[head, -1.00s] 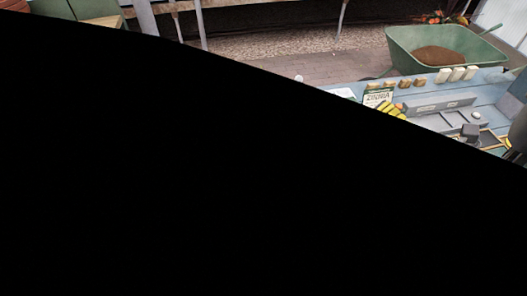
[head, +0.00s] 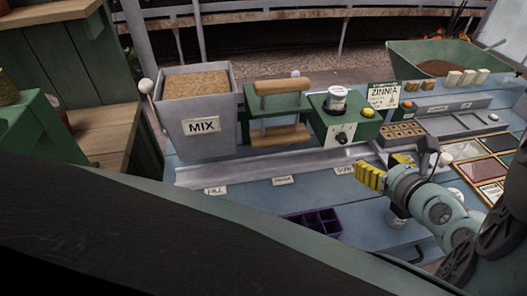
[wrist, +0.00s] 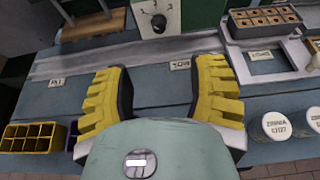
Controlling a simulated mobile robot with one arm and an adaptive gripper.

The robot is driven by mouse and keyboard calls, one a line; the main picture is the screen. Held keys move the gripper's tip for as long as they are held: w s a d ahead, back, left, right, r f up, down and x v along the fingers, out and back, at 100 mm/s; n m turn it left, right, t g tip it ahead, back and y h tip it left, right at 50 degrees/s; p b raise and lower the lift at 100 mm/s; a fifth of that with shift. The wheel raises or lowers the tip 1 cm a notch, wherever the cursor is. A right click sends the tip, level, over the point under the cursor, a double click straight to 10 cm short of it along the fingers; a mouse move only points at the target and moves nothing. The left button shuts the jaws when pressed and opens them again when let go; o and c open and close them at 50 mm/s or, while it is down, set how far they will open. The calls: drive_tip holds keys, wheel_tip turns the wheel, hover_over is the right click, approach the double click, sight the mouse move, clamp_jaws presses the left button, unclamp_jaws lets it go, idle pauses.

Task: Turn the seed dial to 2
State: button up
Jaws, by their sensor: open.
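The seed dial (head: 341,137) is a dark knob on a pale plate on the front of a green box (head: 362,130). It also shows at the top of the wrist view (wrist: 159,21); its numbers are too small to read. My gripper (wrist: 163,82), with yellow ribbed fingers, is open and empty. The dial lies ahead of the fingers, apart from them, roughly in line with the gap between them. In the head view my gripper (head: 384,167) is to the right of and in front of the dial.
The green box carries a white-lidded jar (head: 337,99) and a yellow button (head: 367,112). A grey MIX bin (head: 205,143) and a green press with a wooden handle (head: 283,87) stand left. A seedling tray (head: 404,130) is right. A grey rail (head: 250,170) runs along the bench before the box.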

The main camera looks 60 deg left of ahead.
sight(344, 142)
drive_tip(key=shift+s+p+x, duration=0.1)
drive_tip(key=shift+p+x, duration=0.05)
drive_tip(key=shift+x, duration=3.5)
drive_tip(key=shift+s+p+x, duration=0.15)
drive_tip(key=shift+x, duration=3.5)
drive_tip(key=shift+f, duration=0.15)
drive_tip(key=shift+d, duration=0.1)
clamp_jaws()
